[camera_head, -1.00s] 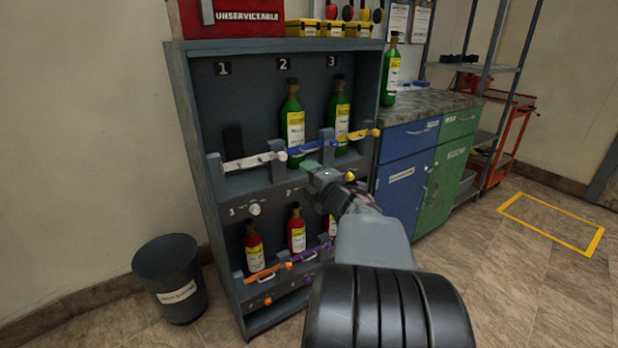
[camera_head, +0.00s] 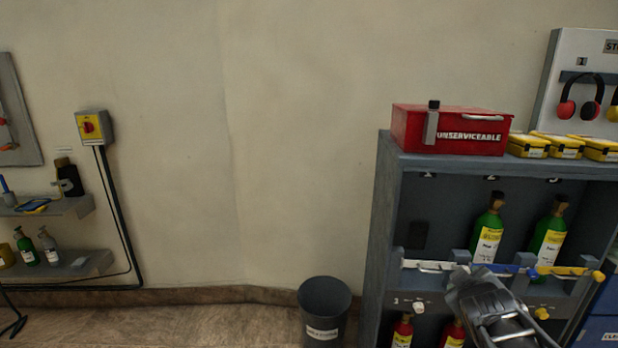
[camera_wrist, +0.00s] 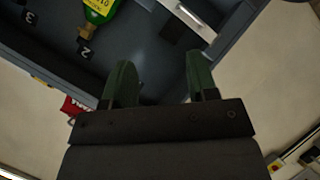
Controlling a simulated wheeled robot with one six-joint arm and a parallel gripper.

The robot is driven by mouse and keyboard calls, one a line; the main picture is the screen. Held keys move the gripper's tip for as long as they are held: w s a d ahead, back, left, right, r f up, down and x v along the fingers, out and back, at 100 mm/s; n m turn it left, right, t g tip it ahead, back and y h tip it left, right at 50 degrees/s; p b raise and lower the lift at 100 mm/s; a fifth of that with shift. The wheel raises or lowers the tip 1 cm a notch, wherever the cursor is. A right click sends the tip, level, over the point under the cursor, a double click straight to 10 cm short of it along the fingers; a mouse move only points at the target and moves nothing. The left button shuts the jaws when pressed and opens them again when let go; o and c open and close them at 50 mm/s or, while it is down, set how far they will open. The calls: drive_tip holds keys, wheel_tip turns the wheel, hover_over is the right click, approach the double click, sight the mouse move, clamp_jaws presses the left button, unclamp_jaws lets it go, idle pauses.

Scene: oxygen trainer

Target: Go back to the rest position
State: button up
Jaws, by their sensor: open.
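My gripper (camera_wrist: 160,82) shows two green fingers apart with nothing between them in the wrist view. In the head view my gripper and wrist (camera_head: 480,295) are at the lower right, in front of the cylinder rack (camera_head: 378,240); the fingers are hard to make out there. Two green bottles stand in the upper row, at place 2 (camera_head: 487,235) and place 3 (camera_head: 549,238). Place 1 beside them holds no bottle. The wrist view shows a green bottle (camera_wrist: 98,12) and the white bar (camera_wrist: 188,18) beyond the fingers.
Red bottles (camera_head: 402,331) stand in the lower row, partly cut off or hidden. A red UNSERVICEABLE box (camera_head: 470,125) and yellow cases (camera_head: 563,147) sit on top of the rack. A grey bin (camera_head: 325,300) stands left of it. A wall shelf (camera_head: 60,265) is at far left.

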drive_tip(key=s+a+r+m+g+y+p, duration=0.2)
drive_tip(key=s+a+r+g+p, duration=0.1)
drive_tip(key=s+a+p, duration=0.3)
drive_tip(key=s+a+r+m+g+y+p, duration=0.3)
drive_tip(key=s+a+g+p, duration=0.2)
drive_tip(key=a, duration=0.6)
drive_tip(key=shift+s+r+y+p, duration=0.3)
drive_tip(key=shift+s+p, duration=0.2)
drive_tip(key=shift+p, duration=0.2)
drive_tip(key=shift+d, duration=0.1)
